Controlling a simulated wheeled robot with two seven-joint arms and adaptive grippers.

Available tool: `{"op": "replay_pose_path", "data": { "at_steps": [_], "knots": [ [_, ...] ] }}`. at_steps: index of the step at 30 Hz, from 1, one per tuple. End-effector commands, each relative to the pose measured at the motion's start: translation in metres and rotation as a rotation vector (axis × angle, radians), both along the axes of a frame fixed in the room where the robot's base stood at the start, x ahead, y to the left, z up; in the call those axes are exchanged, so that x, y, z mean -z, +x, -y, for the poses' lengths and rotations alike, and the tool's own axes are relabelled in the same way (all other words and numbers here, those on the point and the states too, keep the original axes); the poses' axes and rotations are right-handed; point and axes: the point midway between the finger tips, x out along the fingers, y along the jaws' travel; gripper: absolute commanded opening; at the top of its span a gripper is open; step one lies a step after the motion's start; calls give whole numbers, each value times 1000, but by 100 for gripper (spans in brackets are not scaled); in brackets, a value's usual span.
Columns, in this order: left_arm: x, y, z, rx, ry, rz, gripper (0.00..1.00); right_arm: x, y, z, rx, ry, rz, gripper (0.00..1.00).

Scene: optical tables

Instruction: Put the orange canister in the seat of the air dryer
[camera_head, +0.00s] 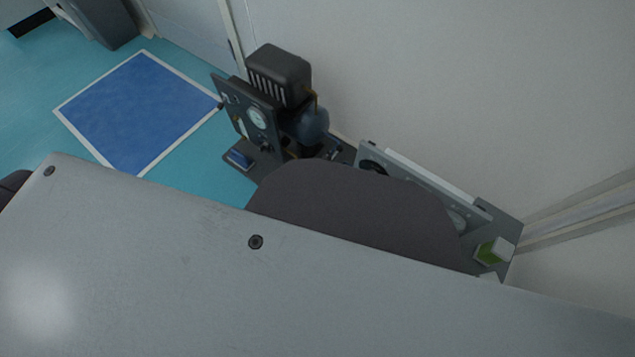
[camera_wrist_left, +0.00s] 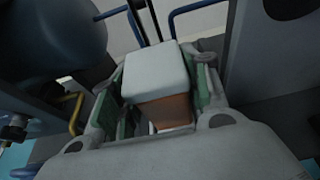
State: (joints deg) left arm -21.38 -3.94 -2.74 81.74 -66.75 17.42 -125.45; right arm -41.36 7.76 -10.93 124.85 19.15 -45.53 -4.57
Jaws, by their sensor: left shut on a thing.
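The orange canister (camera_wrist_left: 168,112) with a white top (camera_wrist_left: 155,72) is in the left wrist view, between the green-padded fingers of my left gripper (camera_wrist_left: 158,95). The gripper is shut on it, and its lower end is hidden. Two dark upright rods and blue bent bars show just beyond it. In the head view, dark equipment with a gauge panel (camera_head: 257,118) and a blue rounded vessel (camera_head: 310,124) stands by the wall. I cannot tell which part is the air dryer or its seat. Neither gripper shows in the head view, where my own grey body covers the lower part.
A long low panel unit (camera_head: 425,185) runs along the wall at right. A green block with a white top (camera_head: 489,251) sits at its right end. A dark blue rounded body (camera_wrist_left: 50,40) and a yellow bent pipe (camera_wrist_left: 77,112) are close left of my gripper.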

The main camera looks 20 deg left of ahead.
Motion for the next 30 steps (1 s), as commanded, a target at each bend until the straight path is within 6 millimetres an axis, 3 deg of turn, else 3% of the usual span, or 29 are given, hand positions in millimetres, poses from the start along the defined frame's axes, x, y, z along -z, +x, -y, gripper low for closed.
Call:
{"op": "replay_pose_path", "data": {
  "at_steps": [5,6,11,30],
  "knots": [
    [3,0,0,0,0,1,16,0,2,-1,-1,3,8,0],
    [3,0,0,0,0,0,49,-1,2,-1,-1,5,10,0],
    [3,0,0,0,0,0,68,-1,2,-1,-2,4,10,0],
    [-2,-6,-2,-1,1,-2,68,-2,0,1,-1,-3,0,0]
  ]
}}
